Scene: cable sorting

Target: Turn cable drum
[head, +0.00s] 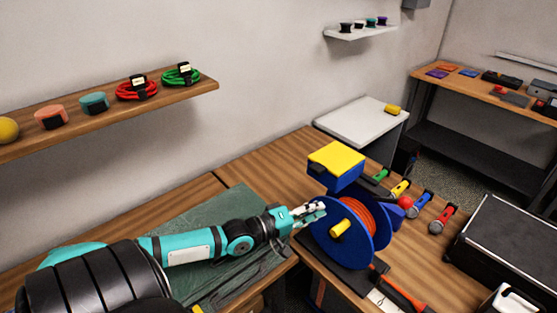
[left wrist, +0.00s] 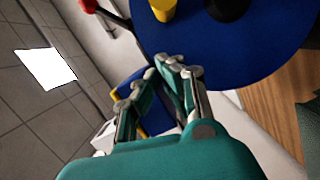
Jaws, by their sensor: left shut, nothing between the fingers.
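The cable drum (head: 378,238) has blue side discs with orange-red cable wound between them, and stands on a dark base on the wooden table. A yellow crank handle (head: 340,228) sticks out from its near disc. In the left wrist view the blue disc (left wrist: 260,50) fills the top right, with part of the yellow handle (left wrist: 163,8) at the top edge. My left gripper (head: 314,212) is shut and empty, beside the upper left rim of the near disc; I cannot tell whether it touches. It also shows in the left wrist view (left wrist: 172,65). My right gripper is not in view.
A blue box with a yellow top (head: 336,158) stands behind the drum. A green mat (head: 200,215) lies under my left arm. A shelf (head: 110,118) with cable coils hangs at left.

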